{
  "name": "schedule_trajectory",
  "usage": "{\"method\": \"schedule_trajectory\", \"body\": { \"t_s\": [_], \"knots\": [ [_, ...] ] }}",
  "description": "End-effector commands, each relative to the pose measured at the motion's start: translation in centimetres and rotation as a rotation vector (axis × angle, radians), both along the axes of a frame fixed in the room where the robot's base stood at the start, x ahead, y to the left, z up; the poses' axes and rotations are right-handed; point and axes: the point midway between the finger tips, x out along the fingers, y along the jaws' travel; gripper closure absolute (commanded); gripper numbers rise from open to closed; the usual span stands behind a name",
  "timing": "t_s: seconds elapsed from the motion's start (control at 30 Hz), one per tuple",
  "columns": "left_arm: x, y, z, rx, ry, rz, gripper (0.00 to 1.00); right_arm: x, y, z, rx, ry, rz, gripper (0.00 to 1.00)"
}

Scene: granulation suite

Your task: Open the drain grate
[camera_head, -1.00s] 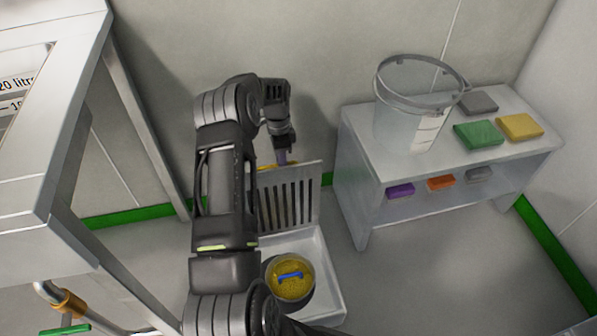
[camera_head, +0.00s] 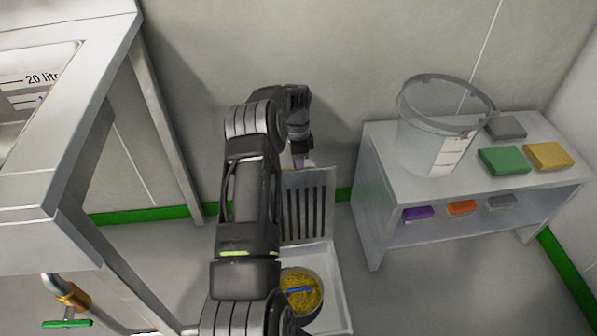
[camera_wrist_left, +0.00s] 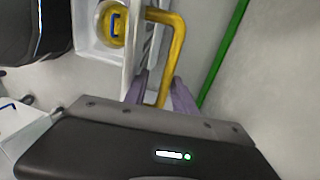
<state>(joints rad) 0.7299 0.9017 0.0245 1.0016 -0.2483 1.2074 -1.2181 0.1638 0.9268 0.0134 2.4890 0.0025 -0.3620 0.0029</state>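The slotted metal drain grate (camera_head: 309,209) stands raised, near upright, at the back of a white drain box (camera_head: 339,292). The grate's edge also shows in the left wrist view (camera_wrist_left: 151,45). A yellow bar handle (camera_wrist_left: 177,55) is on the grate's back side. My left gripper (camera_wrist_left: 160,88) has its two purple fingers apart, one on each side of the handle, with a visible gap. In the head view the left gripper (camera_head: 302,161) is partly hidden at the grate's top edge. My right gripper is not in view.
A round yellow piece with a blue handle (camera_head: 301,291) sits in the drain box, partly covered by my arm. A bench (camera_head: 372,190) with a clear bucket (camera_head: 437,125) and coloured blocks stands right. A metal table (camera_head: 75,215) stands left. Floor between is clear.

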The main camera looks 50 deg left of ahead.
Motion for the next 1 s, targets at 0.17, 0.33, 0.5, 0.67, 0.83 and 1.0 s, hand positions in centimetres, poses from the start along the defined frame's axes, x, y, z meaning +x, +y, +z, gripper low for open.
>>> {"method": "schedule_trajectory", "body": {
  "t_s": [0.17, 0.33, 0.5, 0.67, 0.83, 1.0],
  "knots": [
    [-0.1, 0.0, -0.1, -0.001, 0.003, 0.000, 0.66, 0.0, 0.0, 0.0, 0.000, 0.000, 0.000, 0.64],
    [-0.1, 0.1, 0.3, 0.000, 0.002, 0.001, 0.66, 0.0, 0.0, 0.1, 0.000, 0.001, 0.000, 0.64],
    [0.2, 0.4, 2.3, 0.002, 0.001, 0.000, 0.66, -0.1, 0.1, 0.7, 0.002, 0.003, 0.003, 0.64],
    [0.6, 0.8, 5.0, 0.002, 0.000, -0.001, 0.66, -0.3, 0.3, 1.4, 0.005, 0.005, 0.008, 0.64],
    [0.8, 1.2, 7.1, 0.001, 0.001, 0.000, 0.66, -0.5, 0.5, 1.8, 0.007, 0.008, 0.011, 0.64],
    [0.8, 1.3, 7.7, 0.000, 0.001, 0.000, 0.66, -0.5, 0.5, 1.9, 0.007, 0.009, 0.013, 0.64]
  ]
}}
